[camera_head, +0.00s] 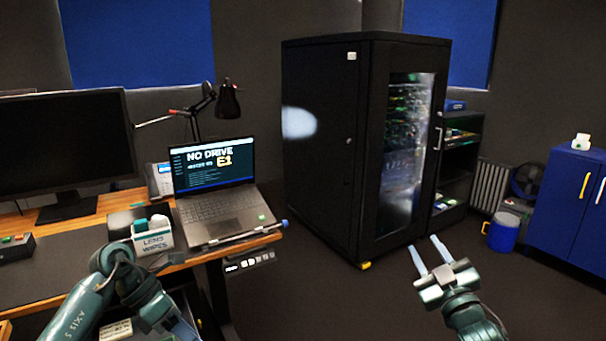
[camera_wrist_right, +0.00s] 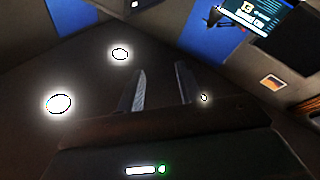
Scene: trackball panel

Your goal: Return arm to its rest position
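My right gripper (camera_head: 428,252) shows at the lower right in the head view, in front of the black server cabinet. Its two fingers are apart and nothing is between them. In the right wrist view the two fingers (camera_wrist_right: 160,88) stand apart and empty, with walls and bright lights behind them. My left arm (camera_head: 125,285) comes in at the lower left, beside the desk. The fingers of the left gripper cannot be made out clearly at the bottom edge.
A wooden desk (camera_head: 100,210) on the left holds a monitor (camera_head: 60,145), a laptop (camera_head: 215,180), a desk lamp (camera_head: 228,100) and a lens wipes box (camera_head: 153,238). The black cabinet (camera_head: 330,150) stands in the middle. A blue cabinet (camera_head: 565,200) and a blue bucket (camera_head: 502,232) are at right. Dark floor (camera_head: 350,305) is clear.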

